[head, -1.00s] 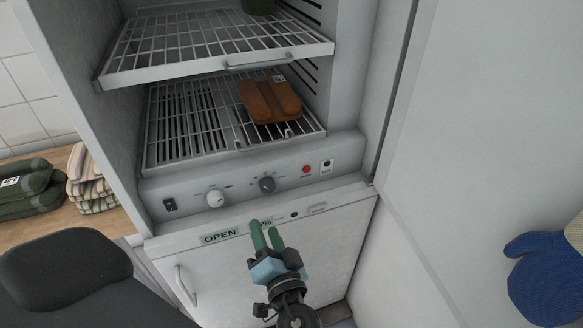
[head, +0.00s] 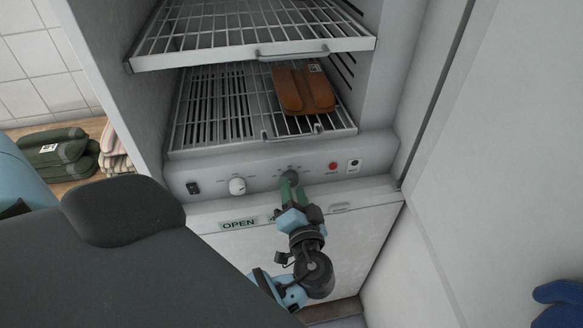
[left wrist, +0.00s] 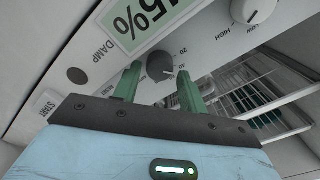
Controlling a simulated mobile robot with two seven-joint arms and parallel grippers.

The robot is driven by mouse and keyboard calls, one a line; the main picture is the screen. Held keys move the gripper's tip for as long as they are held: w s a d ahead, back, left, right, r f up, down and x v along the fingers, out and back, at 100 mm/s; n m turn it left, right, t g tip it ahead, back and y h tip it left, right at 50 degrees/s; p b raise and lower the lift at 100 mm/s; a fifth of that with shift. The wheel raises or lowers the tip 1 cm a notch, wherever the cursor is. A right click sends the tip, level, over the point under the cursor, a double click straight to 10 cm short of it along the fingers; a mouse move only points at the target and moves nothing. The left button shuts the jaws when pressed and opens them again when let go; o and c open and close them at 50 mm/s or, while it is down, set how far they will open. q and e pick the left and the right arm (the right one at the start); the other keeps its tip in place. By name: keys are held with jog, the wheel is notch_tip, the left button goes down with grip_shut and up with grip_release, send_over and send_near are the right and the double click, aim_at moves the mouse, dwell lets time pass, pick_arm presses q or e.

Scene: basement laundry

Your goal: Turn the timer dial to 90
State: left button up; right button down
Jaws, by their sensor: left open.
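The timer dial (head: 291,177) is a dark grey knob on the cabinet's control panel, below the lower rack. It shows larger in the left wrist view (left wrist: 160,66), with small numbers such as 20 and 40 around it. Its exact setting is too small to read. My left gripper (head: 290,185) is open, its green fingertips at the dial. In the left wrist view the dial appears between the two fingertips; I cannot tell whether they touch it. In the head view the fingers partly cover the dial. My right gripper is not in view.
A white LOW-HIGH knob (head: 237,186), a rocker switch (head: 194,188) and a red button (head: 333,166) share the panel. Brown items (head: 303,90) lie on the lower rack (head: 215,110). A wall or door panel (head: 480,150) stands close on the right.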

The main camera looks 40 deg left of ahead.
pick_arm(q)
jog(key=shift+x, duration=0.85)
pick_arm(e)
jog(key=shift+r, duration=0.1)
pick_arm(q)
jog(key=shift+c, duration=0.4)
jog(key=c, duration=0.6)
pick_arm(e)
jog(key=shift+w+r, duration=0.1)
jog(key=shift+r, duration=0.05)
